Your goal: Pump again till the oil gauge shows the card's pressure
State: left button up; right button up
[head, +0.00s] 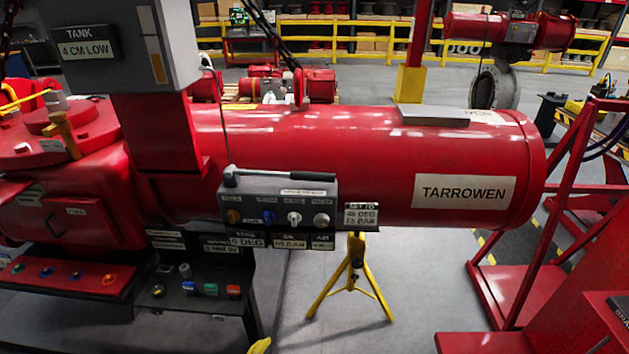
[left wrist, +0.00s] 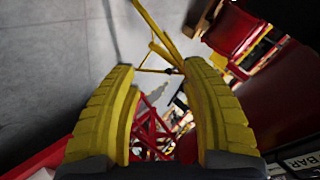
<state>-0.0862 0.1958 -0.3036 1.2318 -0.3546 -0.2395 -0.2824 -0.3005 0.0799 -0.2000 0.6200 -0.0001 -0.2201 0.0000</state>
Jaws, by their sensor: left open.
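A dark grey pump panel (head: 285,200) hangs on the front of the red cylinder. Its lever handle (head: 275,177) lies nearly level along the top. Under the panel are small readouts; the oil gauge (head: 291,243) shows a BAR figure too small to read surely. The card (head: 361,215), headed SET TO, gives a DEG and a BAR value, also hard to read. A yellow fingertip of my left gripper (head: 260,346) shows at the bottom edge, below the panel and apart from the lever. In the left wrist view the left gripper (left wrist: 162,75) is open and empty. My right gripper is not seen.
A yellow tripod stand (head: 352,280) is under the cylinder. A black console (head: 205,290) with coloured buttons stands left of it, beside a red button panel (head: 70,275). A red frame (head: 540,220) rises at right. Floor between console and tripod is clear.

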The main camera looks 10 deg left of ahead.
pick_arm(q)
jog(key=w+d+r+m+t+h, duration=0.15)
jog(key=w+r, duration=0.35)
jog(key=r, duration=0.6)
jog(key=w+d+r+m+t+h, duration=0.1)
jog(key=w+d+r+m+t, duration=0.3)
jog(key=r, duration=0.7)
jog(key=w+d+r+m+t+h, duration=0.1)
jog(key=w+r+m, duration=0.1)
jog(key=w+r, duration=0.65)
notch_tip(320, 180, up, 18)
jog(key=s+d+m+t+h, duration=0.2)
jog(key=s+d+m+t, duration=0.1)
jog(key=m, duration=0.1)
jog(key=w+d+r+m+g+h, duration=0.35)
jog(key=d+r+m+h, duration=0.35)
jog(key=m, duration=0.4)
jog(key=m+g+y, duration=0.5)
jog(key=m+g, duration=0.8)
jog(key=m, duration=0.6)
send_near(310, 173)
jog(key=x, duration=1.1)
jog(key=shift+d+f, duration=0.15)
